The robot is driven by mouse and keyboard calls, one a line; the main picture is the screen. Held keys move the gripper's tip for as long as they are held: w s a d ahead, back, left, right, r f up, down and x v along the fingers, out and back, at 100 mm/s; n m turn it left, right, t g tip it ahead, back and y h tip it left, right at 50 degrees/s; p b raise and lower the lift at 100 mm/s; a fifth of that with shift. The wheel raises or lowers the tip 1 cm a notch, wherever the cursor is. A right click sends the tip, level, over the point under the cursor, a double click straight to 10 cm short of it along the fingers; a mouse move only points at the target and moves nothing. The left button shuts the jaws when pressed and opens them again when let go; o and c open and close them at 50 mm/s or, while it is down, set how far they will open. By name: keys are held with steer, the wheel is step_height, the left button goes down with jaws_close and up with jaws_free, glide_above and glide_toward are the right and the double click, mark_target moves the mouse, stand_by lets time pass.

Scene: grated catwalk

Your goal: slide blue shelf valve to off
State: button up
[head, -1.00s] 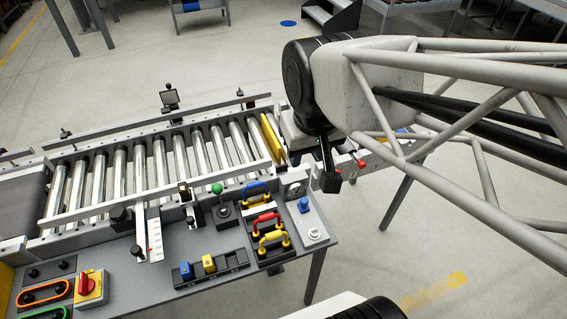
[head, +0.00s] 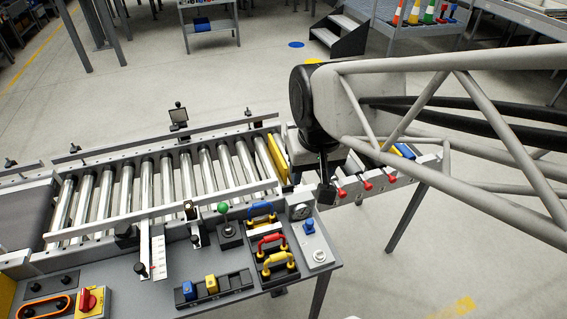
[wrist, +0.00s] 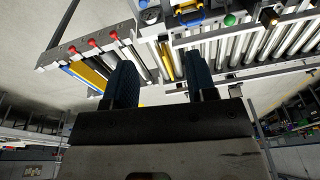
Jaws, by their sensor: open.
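My gripper (head: 326,190) is at the right end of the roller conveyor, beside a narrow pale rail (head: 378,180) with red knobs. In the wrist view my gripper (wrist: 161,72) has two dark fingers spread well apart, with nothing held between them. A blue part (head: 403,151) shows behind the rail, partly hidden by my arm. A blue sliding block (head: 188,290) sits in a dark track on the control table, left of a yellow block (head: 211,284). I cannot tell which of these is the blue shelf valve.
The control table (head: 270,285) carries a blue handle (head: 261,209), a red handle (head: 270,242), a yellow handle (head: 278,262) and a green-topped lever (head: 223,209). Rollers (head: 165,178) lie behind it. Grey floor is open to the right.

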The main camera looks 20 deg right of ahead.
steer(key=w+d+f+m+g+y, duration=0.1)
steer(key=w+d+f+m+g, duration=0.25)
steer(key=w+f, duration=0.65)
steer(key=m+g+y, duration=0.2)
steer(key=m, duration=0.2)
glide_toward(310, 221)
steer(key=f, duration=0.1)
steer(key=shift+s+a+f+t, duration=0.15)
steer(key=shift+s+f+t, duration=0.1)
steer(key=shift+s, duration=0.1)
steer(key=shift+x, duration=3.85)
